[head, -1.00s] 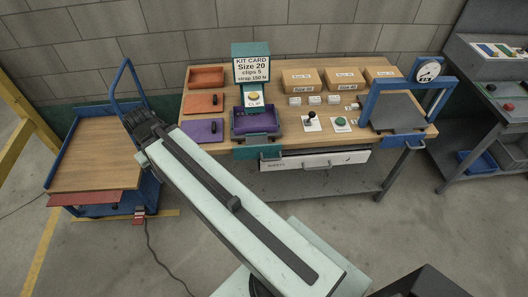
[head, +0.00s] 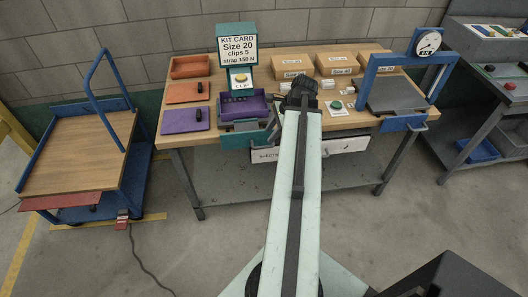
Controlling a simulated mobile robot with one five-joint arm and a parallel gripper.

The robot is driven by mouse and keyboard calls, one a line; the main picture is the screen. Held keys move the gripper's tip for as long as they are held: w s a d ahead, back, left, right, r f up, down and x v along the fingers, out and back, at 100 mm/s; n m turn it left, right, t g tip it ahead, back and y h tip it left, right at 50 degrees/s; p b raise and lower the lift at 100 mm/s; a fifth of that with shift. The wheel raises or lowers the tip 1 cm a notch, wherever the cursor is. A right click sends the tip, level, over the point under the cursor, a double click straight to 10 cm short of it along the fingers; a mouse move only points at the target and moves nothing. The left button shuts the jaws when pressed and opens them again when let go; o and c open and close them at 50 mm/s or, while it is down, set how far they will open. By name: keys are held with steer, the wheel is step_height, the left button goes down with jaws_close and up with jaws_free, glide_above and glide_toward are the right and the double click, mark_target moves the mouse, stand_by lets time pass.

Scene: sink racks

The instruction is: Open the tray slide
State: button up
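A purple tray (head: 238,108) sits under the teal kit card stand (head: 236,56), near the table's front edge. A teal bracket or slide front (head: 243,139) sticks out below it at the table edge. I cannot tell how far any slide is pulled out. My gripper (head: 301,84) is a dark shape at the end of my pale arm, over the table to the right of the purple tray and apart from it. Its fingers are too small and dark to read, and it hides part of the tabletop behind it.
Cardboard boxes (head: 338,63) stand along the table's back. A blue frame with a gauge (head: 428,42) stands at the right. A white drawer front (head: 342,147) is under the table edge, partly behind my arm. A blue cart (head: 82,160) stands left; floor shows between.

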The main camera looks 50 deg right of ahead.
mark_target(265, 147)
steer(key=b+x, duration=0.4)
steer(key=x, duration=0.1)
steer(key=b+x, duration=0.2)
steer(key=b, duration=0.1)
steer(key=shift+s+d+f, duration=0.15)
steer(key=shift+d+f, duration=0.05)
steer(key=shift+f, duration=0.25)
steer(key=shift+r, duration=0.1)
jaws_close()
stand_by(0.8)
